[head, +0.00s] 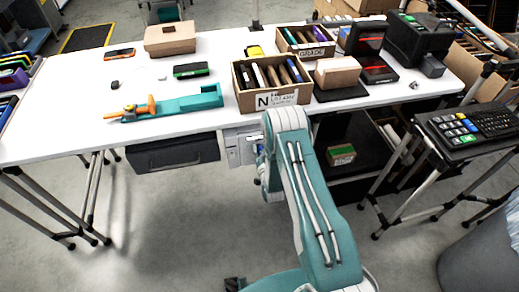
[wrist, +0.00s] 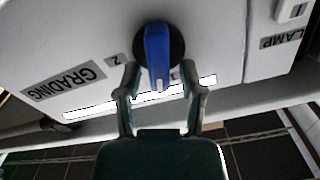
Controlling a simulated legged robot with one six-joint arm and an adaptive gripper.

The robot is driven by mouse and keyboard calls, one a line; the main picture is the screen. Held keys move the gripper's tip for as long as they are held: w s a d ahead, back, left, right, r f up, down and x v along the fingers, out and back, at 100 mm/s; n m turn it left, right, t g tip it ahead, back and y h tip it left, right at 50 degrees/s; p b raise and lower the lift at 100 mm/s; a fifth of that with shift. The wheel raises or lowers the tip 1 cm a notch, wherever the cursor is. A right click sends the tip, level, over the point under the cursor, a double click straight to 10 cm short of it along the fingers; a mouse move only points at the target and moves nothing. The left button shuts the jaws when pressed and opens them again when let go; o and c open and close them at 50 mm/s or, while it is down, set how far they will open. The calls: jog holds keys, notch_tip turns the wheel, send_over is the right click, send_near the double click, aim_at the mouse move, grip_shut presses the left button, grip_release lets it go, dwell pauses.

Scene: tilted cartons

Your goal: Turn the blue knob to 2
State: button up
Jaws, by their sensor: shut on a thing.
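The blue knob (wrist: 158,55) sits on a dark round base on a white panel (wrist: 215,50) in the wrist view. Its bar runs up and down in the picture, with a pale mark at its lower end. A small label with 2 (wrist: 116,60) is left of the knob; another mark below it is partly hidden. My gripper (wrist: 163,82) is shut on the knob, one finger on each side of its lower part. In the head view the panel (head: 232,148) hangs under the table's front edge; my arm hides the knob.
A GRADING label (wrist: 62,82) is at the left and a LAMP switch (wrist: 292,10) at the right of the panel. The white table (head: 60,100) above holds cartons, a teal fixture (head: 180,104) and devices. A dark drawer (head: 172,153) is left of the panel.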

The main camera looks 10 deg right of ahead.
jog(key=m, duration=0.3)
jog(key=shift+d+f+m, duration=0.15)
jog(key=shift+d+m, duration=0.15)
jog(key=shift+m, duration=0.1)
jog(key=m, duration=0.3)
jog(key=shift+d+f+m, duration=0.2)
jog(key=shift+f+m, duration=0.05)
jog(key=shift+m, duration=0.05)
jog(key=m, duration=0.4)
jog(key=f+m, duration=0.1)
jog(key=m, duration=0.1)
jog(key=shift+d, duration=0.25)
grip_shut()
jog(key=shift+f+m, duration=0.15)
jog(key=shift+m, duration=0.25)
